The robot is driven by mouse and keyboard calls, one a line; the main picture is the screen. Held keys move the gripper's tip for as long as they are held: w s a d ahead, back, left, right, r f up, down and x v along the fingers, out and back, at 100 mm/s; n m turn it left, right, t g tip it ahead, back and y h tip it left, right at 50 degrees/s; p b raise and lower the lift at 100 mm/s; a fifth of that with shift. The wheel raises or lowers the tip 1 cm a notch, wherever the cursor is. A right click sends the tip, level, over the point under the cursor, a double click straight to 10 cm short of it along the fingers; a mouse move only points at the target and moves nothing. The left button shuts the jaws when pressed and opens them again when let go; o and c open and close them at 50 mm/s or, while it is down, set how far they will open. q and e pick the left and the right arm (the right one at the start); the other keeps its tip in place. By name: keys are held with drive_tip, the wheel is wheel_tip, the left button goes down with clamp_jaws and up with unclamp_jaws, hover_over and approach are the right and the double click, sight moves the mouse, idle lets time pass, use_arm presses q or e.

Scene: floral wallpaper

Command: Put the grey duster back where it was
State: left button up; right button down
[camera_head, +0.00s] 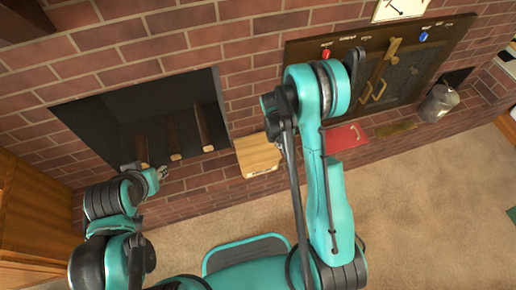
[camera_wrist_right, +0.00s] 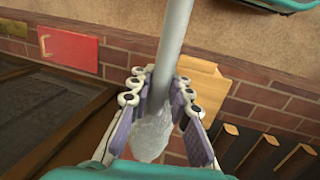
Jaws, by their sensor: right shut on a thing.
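The grey duster shows in the right wrist view, with a smooth grey handle (camera_wrist_right: 176,40) and a fuzzy pale grey head (camera_wrist_right: 152,134). My right gripper (camera_wrist_right: 158,88) is shut around it, with purple-padded fingers on both sides near where handle and head meet. The handle runs up out of the picture. In the head view my right arm reaches up towards the brick wall, and I cannot make out the duster there. My left gripper (camera_head: 160,173) is low in front of the fireplace, apart from the duster; its jaws are too small to read.
The open fireplace (camera_head: 150,108) holds several logs (camera_head: 203,127). A wooden box (camera_head: 258,154), a red board (camera_head: 346,137) and a metal canister (camera_head: 439,103) are on the brick ledge. A dark oven door (camera_head: 408,75) is behind. The carpet (camera_head: 430,215) at right is clear.

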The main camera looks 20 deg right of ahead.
drive_tip(key=d+b+x, duration=0.1)
drive_tip(key=x, duration=0.6)
drive_tip(key=b, duration=0.4)
hover_over(262, 158)
drive_tip(key=a, duration=0.1)
drive_tip(key=x, duration=0.4)
drive_tip(key=a+x, duration=0.1)
drive_tip(key=x, duration=0.1)
drive_tip(key=shift+w+f, duration=0.3)
drive_tip(key=shift+w, duration=0.05)
drive_tip(key=x, duration=0.1)
drive_tip(key=b+x, duration=0.2)
drive_tip(key=x, duration=0.1)
drive_tip(key=shift+w+a+f, duration=0.1)
drive_tip(key=shift+w+a, duration=0.1)
drive_tip(key=shift+a, duration=0.25)
drive_tip(key=shift+f, duration=0.5)
drive_tip(key=c, duration=1.4)
unclamp_jaws()
